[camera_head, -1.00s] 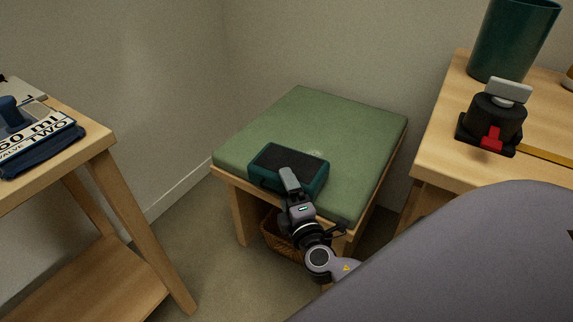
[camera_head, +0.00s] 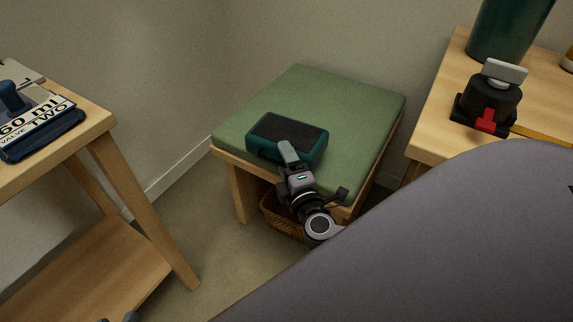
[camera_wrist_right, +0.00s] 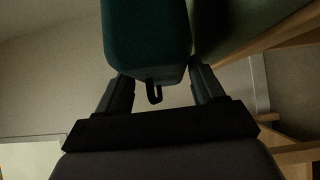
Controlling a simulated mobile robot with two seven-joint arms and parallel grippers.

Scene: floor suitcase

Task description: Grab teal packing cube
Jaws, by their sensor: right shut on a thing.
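The teal packing cube (camera_head: 300,150) has a dark top panel. In the head view it is at the front of the green cushion, slightly tilted. My right gripper (camera_head: 288,152) is shut on the cube's near side; the gripper's body hides part of that side. In the right wrist view the cube (camera_wrist_right: 147,40) sits between the two fingers of the right gripper (camera_wrist_right: 165,86), with a small dark loop hanging from its end. I cannot tell whether the cube is fully clear of the cushion. My left gripper is not clearly seen.
The green cushion (camera_head: 340,105) lies on a wooden stool, with a wicker basket (camera_head: 283,218) below. A wooden table (camera_head: 95,122) with a blue labelled item stands left. A wooden desk (camera_head: 445,125) at right holds a teal bin (camera_head: 507,32) and a black-and-red device (camera_head: 487,105).

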